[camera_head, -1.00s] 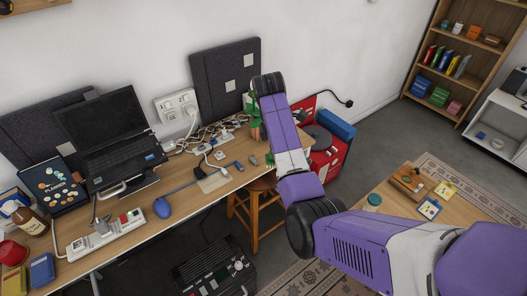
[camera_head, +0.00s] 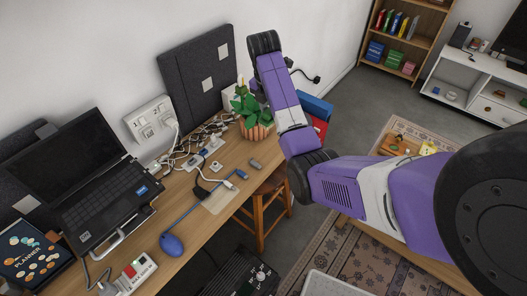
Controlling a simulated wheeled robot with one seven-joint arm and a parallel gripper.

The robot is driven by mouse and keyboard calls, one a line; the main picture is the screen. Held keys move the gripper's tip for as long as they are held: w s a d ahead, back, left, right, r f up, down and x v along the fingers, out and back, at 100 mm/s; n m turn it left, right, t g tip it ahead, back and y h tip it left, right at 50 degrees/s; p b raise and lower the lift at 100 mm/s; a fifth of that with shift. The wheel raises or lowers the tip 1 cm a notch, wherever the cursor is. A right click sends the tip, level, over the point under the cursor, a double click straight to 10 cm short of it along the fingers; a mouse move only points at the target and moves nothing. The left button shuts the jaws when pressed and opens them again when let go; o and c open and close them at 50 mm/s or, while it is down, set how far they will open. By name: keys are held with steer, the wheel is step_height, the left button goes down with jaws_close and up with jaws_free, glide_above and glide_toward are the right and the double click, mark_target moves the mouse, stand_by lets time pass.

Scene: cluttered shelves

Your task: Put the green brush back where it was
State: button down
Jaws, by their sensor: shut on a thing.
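I cannot make out a green brush in the head view. My purple and white arm crosses the right half of the picture and rises over the far end of the desk (camera_head: 212,222). Its upper black joint is in front of the wall, beside the grey panel. My gripper does not show; the far end of the arm is hidden behind its own links. Whatever it holds cannot be seen either.
A potted plant (camera_head: 247,105) stands on the desk's far end, close beside my arm. A stool (camera_head: 262,212) stands below. A bookshelf (camera_head: 405,45) is at the back.

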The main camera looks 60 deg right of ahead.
step_height(320, 180, down, 18)
steer(key=shift+f+p, duration=0.1)
steer(key=shift+p, duration=0.4)
steer(key=shift+f, duration=0.1)
steer(key=c, duration=0.9)
jaws_free()
steer(key=r, duration=0.4)
steer(key=a+r, duration=0.1)
steer(key=r, duration=0.7)
steer(key=shift+w+a+r, duration=0.1)
steer(key=shift+w+a, duration=0.1)
steer(key=shift+a, duration=0.2)
